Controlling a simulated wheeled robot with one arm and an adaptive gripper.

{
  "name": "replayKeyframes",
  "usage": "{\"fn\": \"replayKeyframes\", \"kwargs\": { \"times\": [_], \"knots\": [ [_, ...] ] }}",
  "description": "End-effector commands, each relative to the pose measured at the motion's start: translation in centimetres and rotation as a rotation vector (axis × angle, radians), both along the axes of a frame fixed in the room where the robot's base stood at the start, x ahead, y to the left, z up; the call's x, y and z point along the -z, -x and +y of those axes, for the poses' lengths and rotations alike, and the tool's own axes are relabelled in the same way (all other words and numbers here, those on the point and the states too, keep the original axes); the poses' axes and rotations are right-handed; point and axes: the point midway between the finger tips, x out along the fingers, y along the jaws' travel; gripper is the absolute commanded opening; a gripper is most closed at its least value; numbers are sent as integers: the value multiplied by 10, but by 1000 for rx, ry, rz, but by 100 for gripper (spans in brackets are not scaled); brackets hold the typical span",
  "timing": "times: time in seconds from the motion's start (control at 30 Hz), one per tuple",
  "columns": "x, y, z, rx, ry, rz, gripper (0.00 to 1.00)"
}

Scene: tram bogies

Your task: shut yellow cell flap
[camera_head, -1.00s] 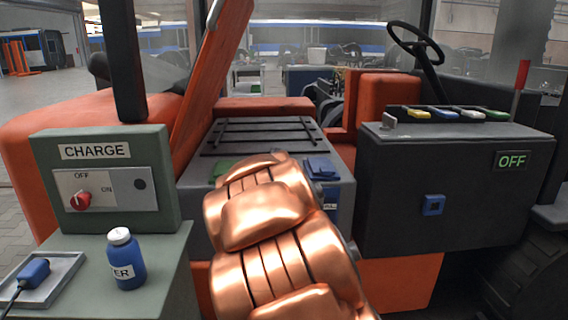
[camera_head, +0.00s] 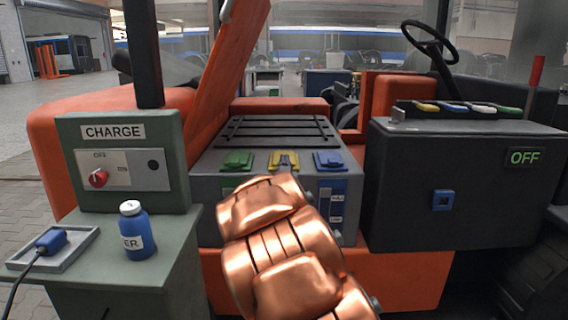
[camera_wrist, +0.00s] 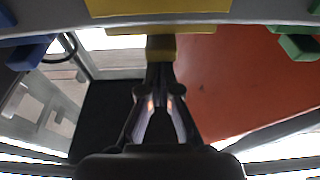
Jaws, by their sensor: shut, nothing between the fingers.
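The yellow cell flap (camera_head: 284,158) is on the front top edge of the grey battery box (camera_head: 262,140), between the green flap (camera_head: 237,160) and the blue flap (camera_head: 330,160). It looks low, but I cannot tell whether it is fully shut. My gripper (camera_head: 285,163) is at its front edge, partly hidden by my copper arm. In the wrist view my gripper (camera_wrist: 158,72) is shut and empty, with its tips at a yellow tab (camera_wrist: 180,47) below the yellow flap (camera_wrist: 160,7). Contact there is unclear.
A raised orange cover (camera_head: 228,75) stands left of the box. A green CHARGE panel (camera_head: 122,160) and a blue bottle (camera_head: 137,230) are at left. A dark cabinet (camera_head: 470,190) marked OFF, with coloured tabs on top, stands close at right.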

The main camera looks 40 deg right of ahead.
Motion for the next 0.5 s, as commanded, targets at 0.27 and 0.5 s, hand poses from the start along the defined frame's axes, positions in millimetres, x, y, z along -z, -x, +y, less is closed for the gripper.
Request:
{"fn": "replayKeyframes", "kwargs": {
  "times": [0.27,0.5],
  "knots": [
    [6,1,-1,3,-8,9,0],
    [-3,0,0,2,-8,9,0]
  ]
}}
